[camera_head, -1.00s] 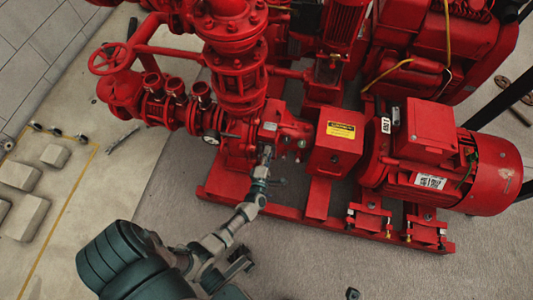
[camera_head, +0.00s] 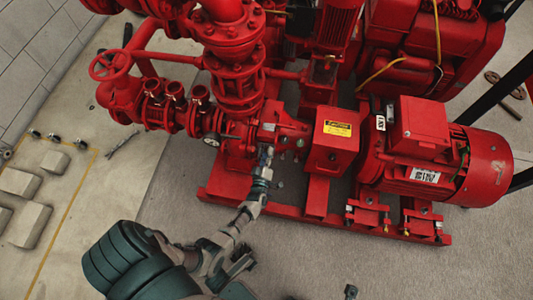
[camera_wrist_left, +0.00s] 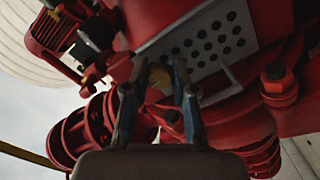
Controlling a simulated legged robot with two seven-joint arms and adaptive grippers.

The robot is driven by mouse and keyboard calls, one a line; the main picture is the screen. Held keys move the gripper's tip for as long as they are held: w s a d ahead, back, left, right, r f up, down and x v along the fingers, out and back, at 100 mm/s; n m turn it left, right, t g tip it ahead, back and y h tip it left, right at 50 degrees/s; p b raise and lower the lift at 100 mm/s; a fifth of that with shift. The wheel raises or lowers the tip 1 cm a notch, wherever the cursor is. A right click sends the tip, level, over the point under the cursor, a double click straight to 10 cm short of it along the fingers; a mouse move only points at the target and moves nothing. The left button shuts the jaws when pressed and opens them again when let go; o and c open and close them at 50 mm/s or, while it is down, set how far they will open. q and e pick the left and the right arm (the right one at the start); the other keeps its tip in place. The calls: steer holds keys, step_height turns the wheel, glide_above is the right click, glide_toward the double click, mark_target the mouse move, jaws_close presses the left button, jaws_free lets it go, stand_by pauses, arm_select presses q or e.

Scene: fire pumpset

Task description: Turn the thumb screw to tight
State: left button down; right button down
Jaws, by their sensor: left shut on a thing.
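My left gripper (camera_head: 265,153) reaches up from the bottom of the head view to the front of the red pump body (camera_head: 238,140). In the left wrist view, its two dark fingers (camera_wrist_left: 160,82) stand on either side of a small dull-brass piece, which looks like the thumb screw (camera_wrist_left: 157,92). The gripper is shut on it. The fingers hide part of the screw, and it is too small to make out in the head view. How tight it is cannot be told.
The red coupling guard with a yellow label (camera_head: 331,142) stands just right of the gripper. The red motor (camera_head: 425,150) is further right. A perforated grey plate (camera_wrist_left: 208,45) lies close beyond the fingers. Grey floor (camera_head: 330,260) in front of the red base is open.

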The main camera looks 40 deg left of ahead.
arm_select(q)
steer(key=shift+d+f+m, duration=0.25)
steer(key=shift+f+m, duration=0.1)
steer(key=shift+m, duration=0.25)
steer(key=shift+s, duration=0.1)
steer(key=c, duration=1.2)
jaws_free()
steer(key=shift+f, duration=0.1)
steer(key=shift+a, duration=0.1)
steer(key=shift+r, duration=0.2)
steer(key=v, duration=1.1)
steer(key=shift+s+d, duration=0.2)
steer(key=shift+s, duration=0.15)
steer(key=shift+f, duration=0.1)
